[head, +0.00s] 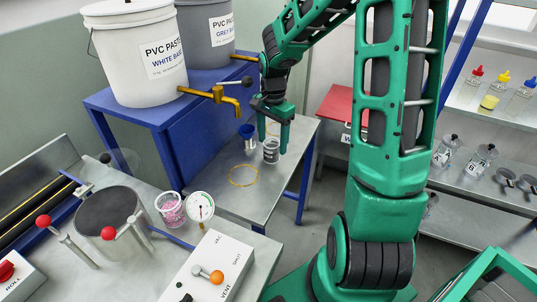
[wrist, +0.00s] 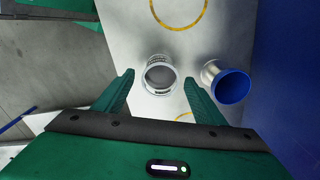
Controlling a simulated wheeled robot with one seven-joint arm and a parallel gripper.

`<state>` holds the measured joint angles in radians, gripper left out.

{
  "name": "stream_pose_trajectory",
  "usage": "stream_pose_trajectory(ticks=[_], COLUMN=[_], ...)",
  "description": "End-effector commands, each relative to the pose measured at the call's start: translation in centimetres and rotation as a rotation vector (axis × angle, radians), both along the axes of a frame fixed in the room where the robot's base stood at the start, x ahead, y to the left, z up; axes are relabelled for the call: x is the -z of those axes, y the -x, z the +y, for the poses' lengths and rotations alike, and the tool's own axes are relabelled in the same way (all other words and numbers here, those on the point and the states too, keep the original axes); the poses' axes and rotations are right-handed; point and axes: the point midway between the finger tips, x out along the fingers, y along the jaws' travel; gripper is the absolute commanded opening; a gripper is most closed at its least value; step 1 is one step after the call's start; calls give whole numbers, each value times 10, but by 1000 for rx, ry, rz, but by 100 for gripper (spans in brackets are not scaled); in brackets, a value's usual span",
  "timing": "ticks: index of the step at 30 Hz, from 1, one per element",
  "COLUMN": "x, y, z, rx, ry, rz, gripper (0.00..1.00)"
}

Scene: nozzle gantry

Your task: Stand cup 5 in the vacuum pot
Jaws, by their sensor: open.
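A clear cup (head: 271,152) with dark markings stands upright on the small metal table; its number is not readable, so I cannot tell whether it is cup 5. My gripper (head: 274,140) points down above it, open. In the wrist view the cup (wrist: 159,76) lies ahead, between the lines of my open fingers (wrist: 159,84), and it looks empty. I cannot tell whether a finger touches it. What seems to be the vacuum pot (head: 106,215), a wide grey round vessel with red-knobbed clamps, stands on the left bench beside a gauge (head: 200,207).
A blue-rimmed funnel-like cup (head: 247,132) stands close to the clear cup; it also shows in the wrist view (wrist: 230,85). A yellow ring (head: 243,175) marks the table. A brass tap (head: 226,98) juts out nearby. A cup with pink contents (head: 171,208) stands by the gauge.

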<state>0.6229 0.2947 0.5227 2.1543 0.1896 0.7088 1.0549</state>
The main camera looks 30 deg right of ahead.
Motion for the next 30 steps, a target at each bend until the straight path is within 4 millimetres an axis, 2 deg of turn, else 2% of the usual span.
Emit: stream_pose_trajectory(ticks=[4, 12, 13, 18, 19, 21, 30], x=[15, 18, 18, 18, 18, 18, 15], y=[0, 0, 0, 0, 0, 0, 0], z=[0, 0, 0, 0, 0, 0, 0], rx=[0, 0, 0, 0, 0, 0, 0], ry=[0, 1, 1, 1, 1, 1, 2], rz=[2, 0, 0, 0, 0, 0, -1], gripper=[64, 64, 62, 21, 17, 13, 13])
